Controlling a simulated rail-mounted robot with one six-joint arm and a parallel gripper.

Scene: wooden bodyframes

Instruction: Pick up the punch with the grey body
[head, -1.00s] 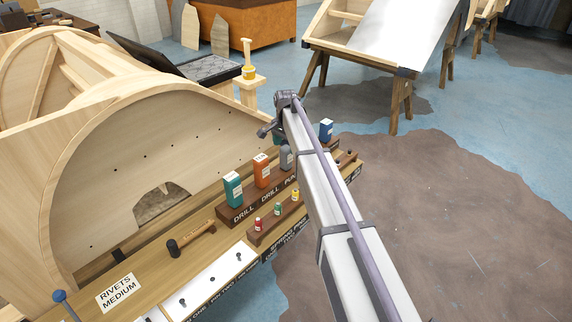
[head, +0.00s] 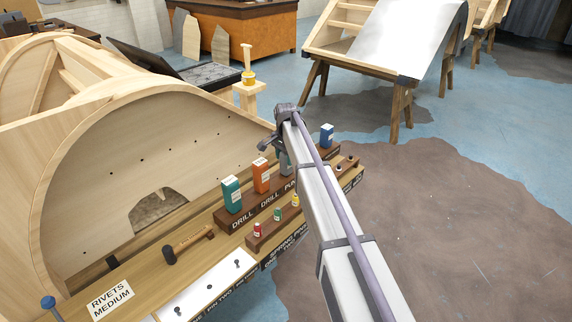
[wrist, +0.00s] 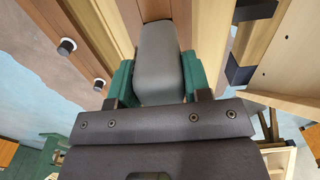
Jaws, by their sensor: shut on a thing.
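The punch with the grey body (wrist: 158,62) fills the middle of the wrist view, with green gripper fingers close on both sides. My gripper (wrist: 158,84) is shut on this grey body. In the head view a small part of the grey punch (head: 285,164) shows beside my arm, at the dark wooden rack (head: 262,207) labelled drill and punch. My arm hides most of the gripper there. I cannot tell whether the punch is clear of its slot.
A teal drill (head: 231,195), an orange drill (head: 261,176) and a blue-bodied tool (head: 326,135) stand in the same rack. Small coloured spring pins (head: 277,214) stand in front. A hammer (head: 186,244) lies left, below the curved wooden frame (head: 100,170).

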